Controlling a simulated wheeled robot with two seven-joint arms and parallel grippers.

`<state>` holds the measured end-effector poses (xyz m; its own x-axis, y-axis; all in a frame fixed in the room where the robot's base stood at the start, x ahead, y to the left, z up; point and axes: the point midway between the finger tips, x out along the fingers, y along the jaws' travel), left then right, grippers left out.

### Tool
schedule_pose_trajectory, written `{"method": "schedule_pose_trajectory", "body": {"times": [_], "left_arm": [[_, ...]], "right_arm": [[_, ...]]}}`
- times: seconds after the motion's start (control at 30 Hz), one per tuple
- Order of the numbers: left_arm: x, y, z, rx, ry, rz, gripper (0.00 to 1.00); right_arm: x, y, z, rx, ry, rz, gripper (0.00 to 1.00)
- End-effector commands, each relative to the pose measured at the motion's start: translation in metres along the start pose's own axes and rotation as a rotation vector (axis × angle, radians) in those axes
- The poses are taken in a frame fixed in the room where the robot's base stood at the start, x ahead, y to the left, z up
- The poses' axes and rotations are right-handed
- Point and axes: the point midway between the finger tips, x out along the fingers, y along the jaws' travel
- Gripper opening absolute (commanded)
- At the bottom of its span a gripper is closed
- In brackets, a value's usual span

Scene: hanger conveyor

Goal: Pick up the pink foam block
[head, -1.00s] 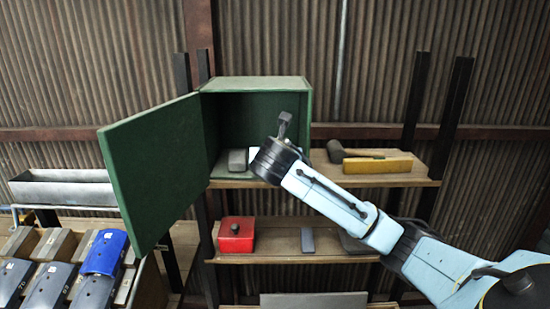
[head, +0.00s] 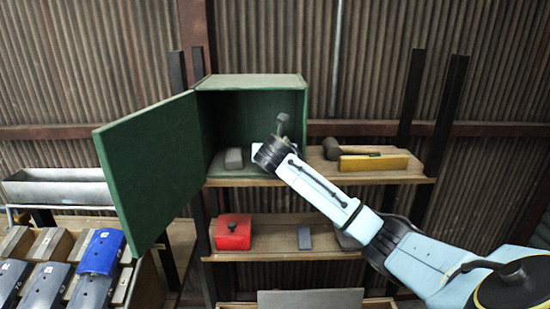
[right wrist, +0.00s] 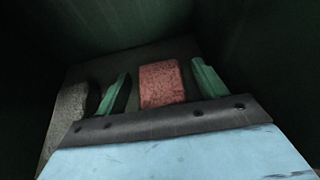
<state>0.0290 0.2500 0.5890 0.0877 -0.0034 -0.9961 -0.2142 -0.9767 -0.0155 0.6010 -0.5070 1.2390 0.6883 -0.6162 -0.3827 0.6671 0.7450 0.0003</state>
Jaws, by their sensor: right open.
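The pink foam block (right wrist: 161,84) lies on the floor of the green cabinet (head: 250,82), seen in the right wrist view. It sits between the two green fingers of my right gripper (right wrist: 160,88), which are apart with a gap on each side of the block. In the head view my right arm reaches from the lower right into the open cabinet, and its wrist hides the block. The fingertips cannot be made out there. My left gripper is in neither view.
A grey block (head: 234,159) lies in the cabinet left of my right gripper, also in the right wrist view (right wrist: 66,118). The green door (head: 152,165) stands open to the left. A mallet (head: 333,149) and yellow block (head: 374,162) lie right; a red box (head: 233,232) is below.

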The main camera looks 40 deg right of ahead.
Motion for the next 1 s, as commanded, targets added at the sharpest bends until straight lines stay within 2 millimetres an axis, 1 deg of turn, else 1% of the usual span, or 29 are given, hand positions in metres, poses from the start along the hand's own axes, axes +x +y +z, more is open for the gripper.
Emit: {"method": "schedule_pose_trajectory", "body": {"times": [0.07,0.1,0.43,0.47,0.77,0.87,1.0], "left_arm": [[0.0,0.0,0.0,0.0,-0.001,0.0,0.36],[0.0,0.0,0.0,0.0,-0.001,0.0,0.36],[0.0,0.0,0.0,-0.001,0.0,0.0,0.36],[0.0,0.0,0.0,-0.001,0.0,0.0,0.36],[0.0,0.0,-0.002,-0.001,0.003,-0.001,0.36],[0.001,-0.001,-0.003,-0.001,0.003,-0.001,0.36],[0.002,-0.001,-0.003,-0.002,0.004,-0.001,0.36]], "right_arm": [[0.0,0.0,0.0,0.0,0.0,0.0,0.71],[0.0,0.0,0.0,0.0,0.0,0.0,0.68],[0.0,0.0,0.0,0.0,0.0,0.0,0.25],[0.0,0.0,0.0,0.0,0.0,0.0,0.24],[-0.002,0.0,0.003,0.0,-0.002,0.0,0.24],[-0.004,0.0,0.01,0.001,-0.004,0.0,0.24],[-0.012,0.0,0.029,0.001,-0.006,0.0,0.24]]}}
